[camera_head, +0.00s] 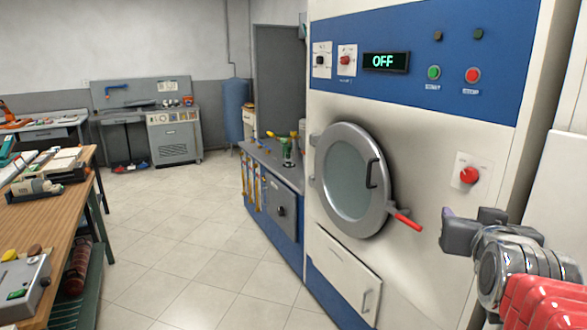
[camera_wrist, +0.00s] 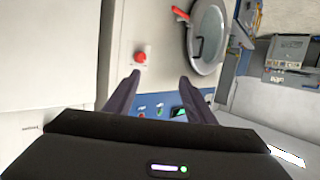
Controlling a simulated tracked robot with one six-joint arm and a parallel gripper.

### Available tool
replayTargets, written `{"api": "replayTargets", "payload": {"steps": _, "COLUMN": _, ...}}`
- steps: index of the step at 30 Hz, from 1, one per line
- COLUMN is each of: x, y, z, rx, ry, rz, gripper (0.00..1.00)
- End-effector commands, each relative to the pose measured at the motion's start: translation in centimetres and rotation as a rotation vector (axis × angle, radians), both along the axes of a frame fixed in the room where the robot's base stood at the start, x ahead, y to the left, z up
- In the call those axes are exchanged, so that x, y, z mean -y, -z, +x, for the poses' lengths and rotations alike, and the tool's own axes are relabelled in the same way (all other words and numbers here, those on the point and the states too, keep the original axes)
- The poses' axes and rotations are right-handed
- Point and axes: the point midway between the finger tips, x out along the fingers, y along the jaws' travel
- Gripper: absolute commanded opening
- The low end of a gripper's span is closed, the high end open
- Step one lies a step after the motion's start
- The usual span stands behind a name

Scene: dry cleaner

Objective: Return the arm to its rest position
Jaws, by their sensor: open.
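My gripper (camera_head: 462,228) is at the right of the head view, in front of the large white and blue cleaning machine (camera_head: 440,130). In the wrist view its two dark fingers (camera_wrist: 158,92) stand apart with nothing between them. The red knob (camera_head: 469,175) on the machine's side panel is near my gripper in the head view; it also shows in the wrist view (camera_wrist: 140,57). The machine's round door (camera_head: 352,180) is closed or nearly so, with a red lever (camera_head: 405,219) at its edge. The display (camera_head: 386,62) reads OFF.
A low blue and grey counter (camera_head: 275,190) with bottles stands left of the machine. A wooden table (camera_head: 50,215) with trays is at the left. A grey workstation (camera_head: 172,135) is at the back. The tiled floor between them is clear.

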Motion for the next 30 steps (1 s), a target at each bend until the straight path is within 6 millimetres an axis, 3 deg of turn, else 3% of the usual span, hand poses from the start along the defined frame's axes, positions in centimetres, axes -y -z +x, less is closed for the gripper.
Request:
{"api": "replayTargets", "payload": {"steps": 3, "x": -3.8, "y": 3.8, "z": -1.4, "rx": -0.132, "ry": -0.068, "rz": 0.045, "gripper": 0.50}}
{"api": "replayTargets", "payload": {"steps": 8, "x": -8.4, "y": 8.8, "z": -4.4, "rx": -0.315, "ry": -0.151, "rz": 0.097, "gripper": 0.50}}
{"api": "replayTargets", "payload": {"steps": 18, "x": -15.9, "y": 17.6, "z": -13.7, "rx": -0.706, "ry": -0.305, "rz": 0.154, "gripper": 0.50}}
{"api": "replayTargets", "payload": {"steps": 24, "x": -17.3, "y": 19.5, "z": -16.9, "rx": -0.817, "ry": -0.344, "rz": 0.158, "gripper": 0.50}}
{"api": "replayTargets", "payload": {"steps": 30, "x": -17.4, "y": 19.6, "z": -17.0, "rx": -0.823, "ry": -0.344, "rz": 0.158, "gripper": 0.50}}
